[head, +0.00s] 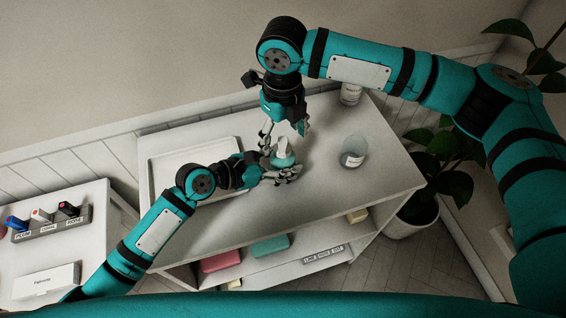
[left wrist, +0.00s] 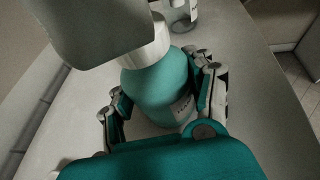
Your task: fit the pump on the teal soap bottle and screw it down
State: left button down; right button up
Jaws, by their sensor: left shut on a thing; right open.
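The teal soap bottle (left wrist: 160,88) stands on the white table, with a small label on its side. In the head view, only a little of it shows between the grippers. My left gripper (head: 279,174) is shut around its body, with a finger on each side in the left wrist view (left wrist: 163,105). The white pump (head: 284,153) sits on the bottle's neck; its collar (left wrist: 148,47) meets the bottle's shoulder. I cannot tell how tightly it is screwed. A pale grey shape above it is probably the pump head. My right gripper (head: 285,128) is open just above the pump.
A clear labelled jar (head: 354,151) stands right of the bottle, and another container (head: 351,94) at the back. A pale tray (head: 151,172) lies at left. The table's front is clear. A lower shelf holds pink (head: 221,261) and teal (head: 270,246) items. A plant pot (head: 410,220) stands at right.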

aim_at(283, 158)
jog(key=shift+s+d, duration=0.1)
jog(key=shift+f, duration=4.05)
jog(key=c, duration=1)
jog(key=o, duration=1.2)
jog(key=shift+o, duration=0.2)
jog(key=shift+r, duration=0.15)
notch_tip(283, 158, up, 12)
jog(key=shift+f, duration=0.1)
